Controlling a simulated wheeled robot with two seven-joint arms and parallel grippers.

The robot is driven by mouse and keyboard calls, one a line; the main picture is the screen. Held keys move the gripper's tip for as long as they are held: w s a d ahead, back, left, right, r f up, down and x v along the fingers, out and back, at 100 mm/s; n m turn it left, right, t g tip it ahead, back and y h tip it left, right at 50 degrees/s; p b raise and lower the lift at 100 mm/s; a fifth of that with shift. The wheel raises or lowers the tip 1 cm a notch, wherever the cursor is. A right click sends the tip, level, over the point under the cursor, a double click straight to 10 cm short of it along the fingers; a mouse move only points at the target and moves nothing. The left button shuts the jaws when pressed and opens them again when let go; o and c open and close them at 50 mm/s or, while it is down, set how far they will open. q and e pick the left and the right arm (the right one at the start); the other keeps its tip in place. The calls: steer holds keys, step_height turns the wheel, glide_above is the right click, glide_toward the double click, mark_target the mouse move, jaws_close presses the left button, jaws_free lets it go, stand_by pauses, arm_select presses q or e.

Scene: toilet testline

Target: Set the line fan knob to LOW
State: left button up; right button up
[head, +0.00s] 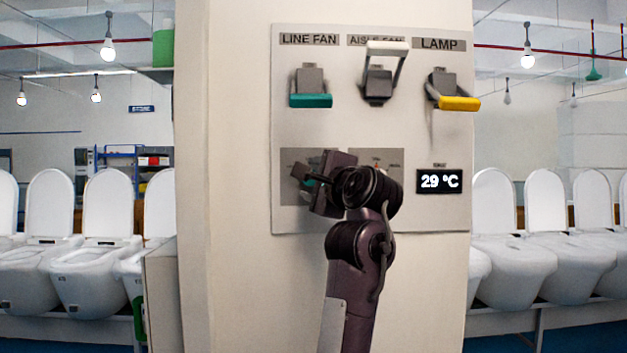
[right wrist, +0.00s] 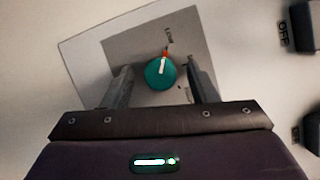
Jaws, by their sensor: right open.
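The line fan knob is a round teal knob with a white pointer line (right wrist: 160,73), on a grey plate that also shows in the head view (head: 290,157). Its pointer aims at a small red-orange mark at the knob's upper edge in the right wrist view. My right gripper (right wrist: 160,68) is open, with one finger on each side of the knob and a visible gap to both. In the head view my right gripper (head: 312,182) covers most of this knob. My left gripper is not in view.
The panel (head: 288,222) has a LINE FAN lever with teal handle (head: 311,101) down, an AISLE FAN lever with white handle (head: 388,48) up, and a LAMP lever with yellow handle (head: 459,103) down. A second grey plate (head: 396,155) is partly behind my arm. A display (head: 440,181) reads 29 °C.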

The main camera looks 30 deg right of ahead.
steer(key=s+a+b, duration=0.1)
steer(key=s+b, duration=0.3)
steer(key=s, duration=0.3)
steer(key=shift+s+f, duration=0.2)
steer(key=shift+s, duration=0.15)
